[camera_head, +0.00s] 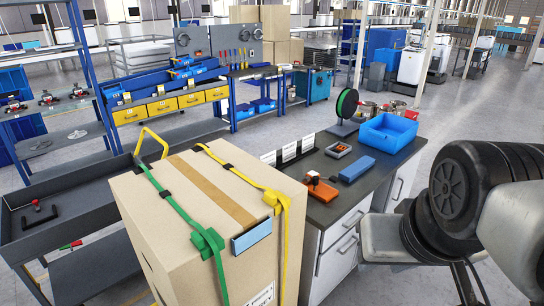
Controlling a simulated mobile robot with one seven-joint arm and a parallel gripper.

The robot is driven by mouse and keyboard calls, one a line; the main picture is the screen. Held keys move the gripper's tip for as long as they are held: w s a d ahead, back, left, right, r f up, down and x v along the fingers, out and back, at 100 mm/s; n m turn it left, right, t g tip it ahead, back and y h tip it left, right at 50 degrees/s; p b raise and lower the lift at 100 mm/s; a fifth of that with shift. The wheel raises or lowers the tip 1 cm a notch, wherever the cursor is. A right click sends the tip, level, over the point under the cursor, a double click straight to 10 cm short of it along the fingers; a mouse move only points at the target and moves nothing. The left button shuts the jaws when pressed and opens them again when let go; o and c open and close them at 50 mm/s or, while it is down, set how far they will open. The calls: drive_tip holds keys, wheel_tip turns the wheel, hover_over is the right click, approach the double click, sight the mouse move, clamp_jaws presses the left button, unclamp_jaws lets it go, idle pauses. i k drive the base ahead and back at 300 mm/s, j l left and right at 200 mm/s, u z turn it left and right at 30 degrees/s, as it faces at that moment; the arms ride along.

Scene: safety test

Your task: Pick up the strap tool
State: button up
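An orange-and-dark hand tool (321,187) with a small red part on top lies near the front left of the grey workbench top (335,211). It looks like the strap tool, but it is too small to be certain. A large cardboard box (180,215) stands left of the bench in the foreground. A green strap (170,200) and a yellow strap (240,175) run over it, with a green buckle (207,241) on the green one. My gripper is not in view.
Black wheel-like shapes (470,185) fill the right foreground. A dark cart (75,215) stands left. Floor (440,115) behind the bench is clear.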

sight(321, 190)
drive_tip(key=i+l+u, duration=0.1)
drive_tip(key=u, duration=0.4)
drive_tip(key=i+l+u, duration=0.15)
drive_tip(key=u, duration=0.3)
drive_tip(key=i+l+u, duration=0.15)
drive_tip(key=l, duration=0.2)
drive_tip(key=i+l+u, duration=0.2)
drive_tip(key=l, duration=0.2)
drive_tip(key=l+u, duration=0.15)
drive_tip(key=l, duration=0.2)
drive_tip(key=i+l, duration=0.1)
drive_tip(key=l, duration=0.4)
drive_tip(key=i+l, duration=0.1)
drive_tip(key=l, duration=0.45)
drive_tip(key=i+l+u, duration=0.1)
drive_tip(key=l, duration=0.4)
drive_tip(key=i+l, duration=0.15)
drive_tip(key=l, duration=0.35)
